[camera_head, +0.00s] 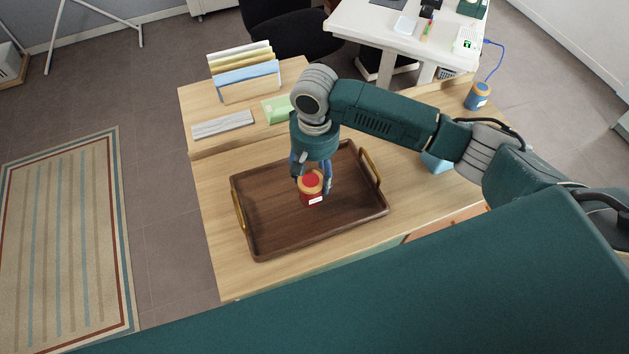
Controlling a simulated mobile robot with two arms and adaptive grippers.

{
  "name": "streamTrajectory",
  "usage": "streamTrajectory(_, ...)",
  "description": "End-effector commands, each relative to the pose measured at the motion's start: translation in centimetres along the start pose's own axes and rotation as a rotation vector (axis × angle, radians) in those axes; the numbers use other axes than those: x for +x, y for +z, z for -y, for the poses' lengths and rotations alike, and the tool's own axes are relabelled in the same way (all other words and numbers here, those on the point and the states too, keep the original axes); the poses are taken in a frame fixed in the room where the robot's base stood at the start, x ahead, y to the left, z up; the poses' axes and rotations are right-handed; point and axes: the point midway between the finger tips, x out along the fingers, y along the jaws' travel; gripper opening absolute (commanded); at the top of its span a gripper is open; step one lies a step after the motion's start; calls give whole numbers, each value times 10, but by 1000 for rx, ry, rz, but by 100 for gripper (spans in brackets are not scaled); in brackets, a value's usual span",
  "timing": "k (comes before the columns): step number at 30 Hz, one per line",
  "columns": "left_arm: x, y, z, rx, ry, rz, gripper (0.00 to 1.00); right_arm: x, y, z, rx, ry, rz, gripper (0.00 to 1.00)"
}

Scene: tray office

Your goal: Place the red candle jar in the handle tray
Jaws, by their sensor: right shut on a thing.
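The red candle jar (312,194), with a tan rim and a white label, is upright between the fingers of my right gripper (312,183). That gripper points down and is shut on the jar. Both are over the middle of the handle tray (272,239), a dark brown wooden tray with a brass handle at each end. I cannot tell whether the jar's base touches the tray floor. My left gripper is not in view.
The tray lies on a light wood desk (212,240). Behind it are a grey keyboard-like object (222,125), a file rack (246,80) and a green item (277,108). A blue item (437,162) and a blue jar (478,96) stand to the right.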

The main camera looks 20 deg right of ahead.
Motion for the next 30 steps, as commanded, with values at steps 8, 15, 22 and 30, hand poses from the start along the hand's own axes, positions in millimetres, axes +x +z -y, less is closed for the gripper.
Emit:
streamTrajectory(8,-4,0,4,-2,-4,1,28,32,0,0,0,0,1,16)
streamTrajectory(15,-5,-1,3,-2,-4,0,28,47,-1,0,0,-1,-1,16)
streamTrajectory(22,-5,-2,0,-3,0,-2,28,48,-1,0,0,-1,0,16)
streamTrajectory(30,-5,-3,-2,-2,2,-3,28,50,0,0,0,0,0,74)
